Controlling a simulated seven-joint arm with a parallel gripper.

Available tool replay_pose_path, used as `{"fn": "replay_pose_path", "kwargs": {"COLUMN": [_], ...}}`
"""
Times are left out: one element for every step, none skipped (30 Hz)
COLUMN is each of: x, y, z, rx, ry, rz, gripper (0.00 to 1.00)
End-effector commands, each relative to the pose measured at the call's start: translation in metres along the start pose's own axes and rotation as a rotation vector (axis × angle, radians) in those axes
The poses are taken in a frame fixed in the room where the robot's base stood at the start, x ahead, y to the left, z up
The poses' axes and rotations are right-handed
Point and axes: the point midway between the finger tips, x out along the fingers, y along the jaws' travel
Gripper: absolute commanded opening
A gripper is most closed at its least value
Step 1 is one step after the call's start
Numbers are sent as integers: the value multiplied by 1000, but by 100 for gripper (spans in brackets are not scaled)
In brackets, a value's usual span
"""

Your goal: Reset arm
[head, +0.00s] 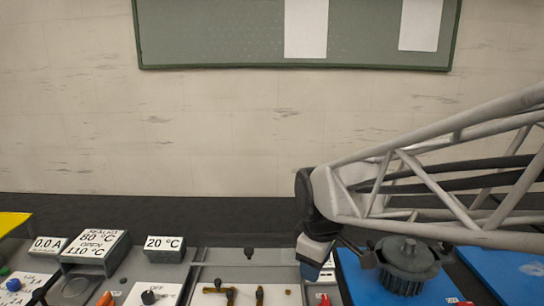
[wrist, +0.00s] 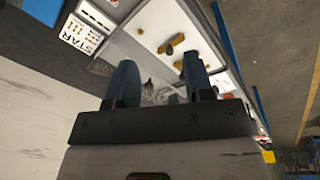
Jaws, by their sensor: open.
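My arm reaches in from the right edge of the head view as a light grey lattice link. It ends in a dark wrist joint, with my gripper (head: 314,256) hanging below it over the middle of the bench. In the wrist view my gripper (wrist: 160,78) shows two dark blue fingers standing apart. Nothing is held between them; the bench shows beyond the gap. In the head view the fingertips are too small and covered to make out clearly.
A dark grey toothed part (head: 407,266) stands on a blue mat (head: 362,287) below my arm. White panels with orange-brown parts (head: 217,291) lie left of my gripper. A green board (head: 220,35) hangs on the wall.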

Motion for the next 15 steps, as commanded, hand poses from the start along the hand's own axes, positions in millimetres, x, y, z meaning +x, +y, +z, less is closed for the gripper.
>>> {"fn": "replay_pose_path", "kwargs": {"x": [-6, -8, -10, -13, -15, -17, -18, -20, -22, -22, -23, -24, -25, -26, -26], "y": [-4, -6, -10, -12, -15, -19, -22, -26, -30, -34, -37, -42, -46, -49, -53], "z": [16, 24, 34, 42, 50, 60, 68, 76, 85, 93, 100, 109, 115, 121, 128], "rx": [78, 127, 192, 240, 289, 353, 401, 451, 515, 563, 611, 672, 716, 759, 811], "ry": [5, 7, 10, 13, 15, 19, 22, 25, 30, 33, 37, 41, 45, 49, 53], "rz": [10, 13, 19, 23, 27, 32, 36, 40, 45, 49, 53, 57, 60, 63, 66], "gripper": [48, 48, 48, 48, 48, 48, 48, 48, 48, 48, 48, 48, 48, 48, 48]}}
